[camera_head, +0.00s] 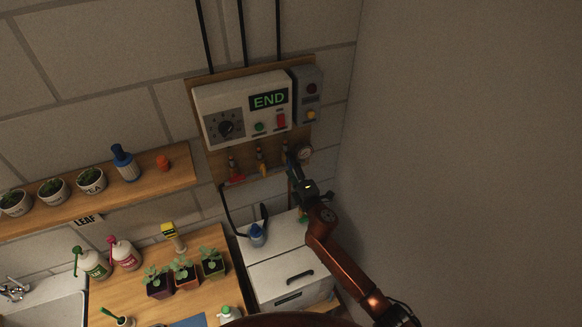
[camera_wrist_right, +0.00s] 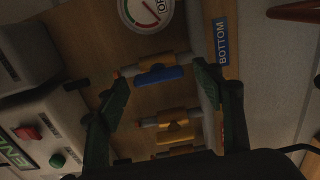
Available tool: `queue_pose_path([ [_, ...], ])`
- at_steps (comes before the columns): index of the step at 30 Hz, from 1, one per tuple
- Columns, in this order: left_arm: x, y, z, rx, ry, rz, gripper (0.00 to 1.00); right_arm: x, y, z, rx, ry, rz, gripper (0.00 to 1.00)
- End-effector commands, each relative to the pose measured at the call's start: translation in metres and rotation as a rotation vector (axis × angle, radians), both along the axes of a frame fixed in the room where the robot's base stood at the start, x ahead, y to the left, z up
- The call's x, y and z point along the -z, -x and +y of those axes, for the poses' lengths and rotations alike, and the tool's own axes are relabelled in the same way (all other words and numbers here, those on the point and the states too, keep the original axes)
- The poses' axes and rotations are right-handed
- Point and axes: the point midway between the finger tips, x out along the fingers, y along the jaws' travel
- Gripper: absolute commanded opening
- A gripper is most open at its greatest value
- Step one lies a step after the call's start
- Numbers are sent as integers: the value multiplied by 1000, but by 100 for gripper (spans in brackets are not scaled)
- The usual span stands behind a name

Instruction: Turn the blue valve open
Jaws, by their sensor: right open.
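The blue valve (camera_wrist_right: 158,77) shows in the right wrist view as a blue handle on a brass and grey pipe fitting. Its handle looks roughly in line with the fitting. My right gripper (camera_wrist_right: 160,74) is open, with one dark green finger on each side of the blue valve. I see no clear contact; the gap in depth is hard to judge. In the head view my right gripper (camera_head: 293,163) is at the right end of the valve row, below the control box, and hides the blue handle. My left gripper is not in view.
A gauge (camera_wrist_right: 147,12) sits close beside the blue valve, and a yellow valve (camera_wrist_right: 176,131) is on its other side. A red valve (camera_head: 235,180) is farther left. The control box (camera_head: 218,99) reads END. A white cabinet (camera_head: 275,267) stands below; the right wall is bare.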

Motion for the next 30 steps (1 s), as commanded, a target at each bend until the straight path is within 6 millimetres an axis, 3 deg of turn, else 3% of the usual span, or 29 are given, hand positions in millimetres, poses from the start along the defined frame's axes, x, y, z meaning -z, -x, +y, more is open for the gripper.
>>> queue_pose_path([
  [9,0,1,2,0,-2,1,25,0,9,-5,0,1,-1,61],
  [21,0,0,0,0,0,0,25,1,81,-34,-1,-1,1,61],
  [30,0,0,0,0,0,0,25,0,109,-46,1,0,1,61],
])
